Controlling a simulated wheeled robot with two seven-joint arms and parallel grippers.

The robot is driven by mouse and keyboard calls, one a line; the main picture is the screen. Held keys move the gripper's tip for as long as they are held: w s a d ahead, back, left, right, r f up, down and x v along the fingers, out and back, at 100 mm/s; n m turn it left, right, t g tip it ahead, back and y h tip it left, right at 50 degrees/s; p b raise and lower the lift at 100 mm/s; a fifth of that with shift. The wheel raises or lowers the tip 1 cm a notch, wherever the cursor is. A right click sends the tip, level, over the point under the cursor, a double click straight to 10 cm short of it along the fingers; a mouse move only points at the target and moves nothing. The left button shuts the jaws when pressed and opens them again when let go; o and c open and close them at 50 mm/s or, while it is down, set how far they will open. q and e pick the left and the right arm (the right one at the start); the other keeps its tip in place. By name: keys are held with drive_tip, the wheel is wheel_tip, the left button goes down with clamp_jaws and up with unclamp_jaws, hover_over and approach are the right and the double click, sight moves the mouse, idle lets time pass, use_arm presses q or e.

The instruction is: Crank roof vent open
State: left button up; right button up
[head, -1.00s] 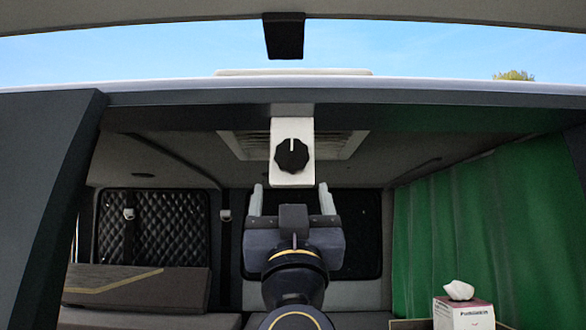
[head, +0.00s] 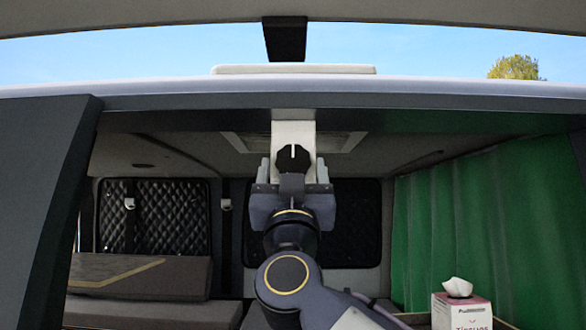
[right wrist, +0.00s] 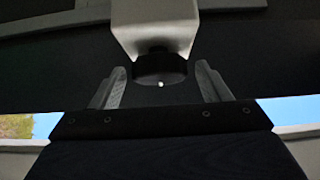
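The black crank knob (head: 293,158) with a white pointer line sits on a white bracket (head: 293,130) that hangs under the roof edge. The roof vent frame (head: 340,143) shows in the ceiling behind it. My right gripper (head: 293,170) is open, its fingers pointing up on either side of the knob in the head view. In the right wrist view the knob (right wrist: 159,69) sits between and slightly beyond the fingertips (right wrist: 160,72), with a gap on each side. The white bracket (right wrist: 155,25) shows above it. My left gripper is not in view.
A green curtain (head: 450,230) hangs at the right. A tissue box (head: 462,311) stands at the lower right. A grey cushioned bench (head: 140,278) is at the left. The dark tailgate pillar (head: 45,200) borders the left side.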

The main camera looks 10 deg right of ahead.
drive_tip(key=c, duration=0.8)
drive_tip(key=shift+c, duration=0.2)
drive_tip(key=shift+m+h, duration=0.6)
drive_tip(key=shift+h, duration=0.1)
drive_tip(key=m+g+h, duration=0.1)
drive_tip(key=m+h, duration=0.1)
drive_tip(key=m+g+h, duration=0.1)
drive_tip(key=m+h, duration=0.1)
drive_tip(key=m, duration=0.1)
drive_tip(key=m+g+h, duration=0.1)
drive_tip(key=m+h, duration=0.1)
drive_tip(key=shift+w+a+g, duration=0.1)
drive_tip(key=shift+a+g, duration=0.2)
drive_tip(key=shift+a, duration=0.1)
drive_tip(key=shift+a+r+m+g+h, duration=0.1)
drive_tip(key=shift+m+g+h, duration=0.5)
drive_tip(key=shift+m, duration=0.45)
drive_tip(key=shift+d+r+m+g+h, duration=0.1)
drive_tip(key=shift+m+g+h, duration=0.5)
drive_tip(key=shift+m, duration=0.5)
drive_tip(key=shift+a+m+g+h, duration=0.1)
drive_tip(key=shift+m+g+h, duration=0.5)
drive_tip(key=shift+m, duration=0.45)
drive_tip(key=shift+m+g+h, duration=0.3)
drive_tip(key=shift+g, duration=0.1)
drive_tip(key=o, duration=1)
drive_tip(key=shift+a, duration=0.1)
drive_tip(key=shift+c, duration=0.2)
